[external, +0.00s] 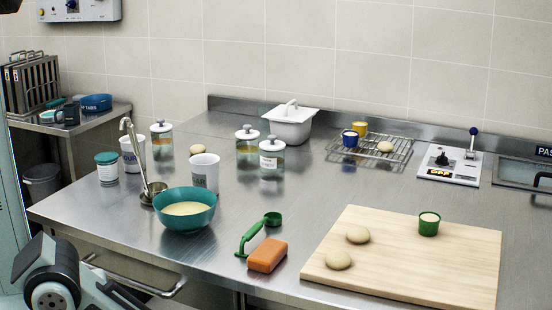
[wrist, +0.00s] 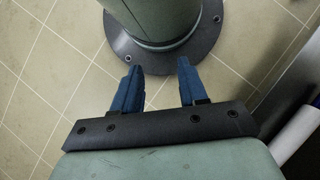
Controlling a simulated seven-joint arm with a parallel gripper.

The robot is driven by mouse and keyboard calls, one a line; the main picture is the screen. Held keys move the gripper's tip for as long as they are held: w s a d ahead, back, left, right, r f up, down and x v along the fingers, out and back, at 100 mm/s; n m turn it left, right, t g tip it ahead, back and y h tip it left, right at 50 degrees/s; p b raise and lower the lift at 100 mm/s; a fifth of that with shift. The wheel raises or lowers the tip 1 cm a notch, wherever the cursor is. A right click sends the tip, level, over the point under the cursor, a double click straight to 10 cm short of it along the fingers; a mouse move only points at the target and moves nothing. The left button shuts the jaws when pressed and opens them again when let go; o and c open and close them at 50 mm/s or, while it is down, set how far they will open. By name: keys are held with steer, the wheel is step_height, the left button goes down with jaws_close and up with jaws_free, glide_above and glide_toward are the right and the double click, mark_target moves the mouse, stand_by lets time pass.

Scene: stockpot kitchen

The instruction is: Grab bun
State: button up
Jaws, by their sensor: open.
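Two pale round buns lie on the wooden board at the front right in the external view: one bun (external: 357,234) a little farther back, the other bun (external: 338,259) nearer the board's left edge. The fingers are not visible in the external view.
The wooden board (external: 440,262) also holds a green cup (external: 429,224). Left of it are an orange block (external: 267,256), a green-handled tool (external: 250,238) and a teal bowl (external: 185,209). Glass jars (external: 272,160) stand farther back. The counter between jars and board is clear.

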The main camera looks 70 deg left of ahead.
stand_by(0.4)
steer(key=o, duration=0.9)
